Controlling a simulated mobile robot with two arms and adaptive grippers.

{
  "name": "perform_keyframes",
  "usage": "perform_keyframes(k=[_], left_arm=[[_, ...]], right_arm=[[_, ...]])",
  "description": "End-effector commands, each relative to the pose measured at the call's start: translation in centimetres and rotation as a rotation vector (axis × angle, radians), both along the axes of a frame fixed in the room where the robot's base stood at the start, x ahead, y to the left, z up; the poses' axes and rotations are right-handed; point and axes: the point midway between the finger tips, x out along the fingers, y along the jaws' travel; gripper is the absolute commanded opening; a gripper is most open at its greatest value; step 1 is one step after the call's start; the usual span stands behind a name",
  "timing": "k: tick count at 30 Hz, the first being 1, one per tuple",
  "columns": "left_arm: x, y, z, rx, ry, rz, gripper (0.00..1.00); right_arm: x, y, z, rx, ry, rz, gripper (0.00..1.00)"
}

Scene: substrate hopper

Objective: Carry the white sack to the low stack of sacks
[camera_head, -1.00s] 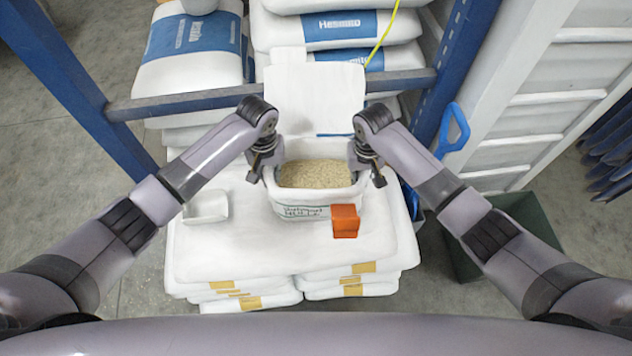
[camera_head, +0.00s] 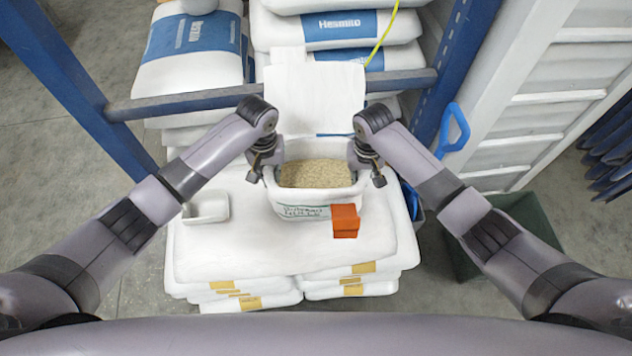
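The open white sack (camera_head: 302,205) is filled with beige grain (camera_head: 316,173) and has green print on its front. It is on top of the low stack of sacks (camera_head: 235,252), which has several white sacks with yellow labels. My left gripper (camera_head: 257,172) is at the sack's left rim and my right gripper (camera_head: 374,172) is at its right rim. The fingertips are small and partly hidden by the wrists and rim, so I cannot tell if they are closed on the sack.
An orange block-like item (camera_head: 345,221) is at the sack's front right. A small white tray (camera_head: 207,207) lies left on the stack. A blue rack crossbar (camera_head: 190,103) runs behind. Taller stacks with blue-labelled sacks (camera_head: 345,30) stand beyond it. A dark green bin (camera_head: 530,225) is right.

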Motion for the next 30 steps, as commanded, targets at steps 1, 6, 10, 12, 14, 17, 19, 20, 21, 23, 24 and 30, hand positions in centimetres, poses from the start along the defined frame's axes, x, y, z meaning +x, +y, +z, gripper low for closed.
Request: perform_keyframes(k=[1,6,10,12,14,17,19,20,21,23,24,30], left_arm=[[0.1,0.0,0.3,-0.001,-0.004,0.0,0.0],[0.1,0.0,0.8,-0.001,-0.003,0.0,0.0],[0.1,0.0,1.5,-0.001,-0.003,0.0,0.0],[0.1,0.0,2.1,-0.001,-0.003,0.0,0.0],[0.1,0.0,2.6,-0.001,-0.003,0.0,0.0],[0.1,0.0,3.4,-0.001,-0.003,0.0,0.0],[0.1,0.0,4.0,0.0,-0.003,0.0,0.0],[0.1,0.0,4.2,0.0,-0.003,0.0,0.0],[0.1,0.0,4.5,0.0,-0.003,0.0,0.0],[0.1,0.0,4.8,0.0,-0.003,0.0,0.0],[0.1,0.0,5.0,0.0,-0.002,0.0,0.0],[0.1,0.0,5.2,0.0,-0.002,0.0,0.0]], right_arm=[[0.2,0.0,0.3,0.0,-0.004,-0.001,0.0],[0.2,0.0,0.8,0.0,-0.004,-0.001,0.0],[0.1,0.0,1.5,0.0,-0.004,-0.001,0.0],[0.1,0.0,2.1,0.0,-0.003,-0.001,0.0],[0.1,0.0,2.6,0.0,-0.003,-0.001,0.0],[0.1,0.0,3.4,0.0,-0.003,-0.001,0.0],[0.1,0.0,4.0,0.0,-0.003,-0.001,0.0],[0.1,0.0,4.2,0.0,-0.003,-0.001,0.0],[0.1,0.0,4.5,0.0,-0.003,-0.001,0.0],[0.1,0.0,4.8,0.0,-0.003,-0.001,0.0],[0.1,0.0,5.0,0.0,-0.003,-0.001,0.0],[0.1,0.0,5.2,0.0,-0.003,-0.001,0.0]])
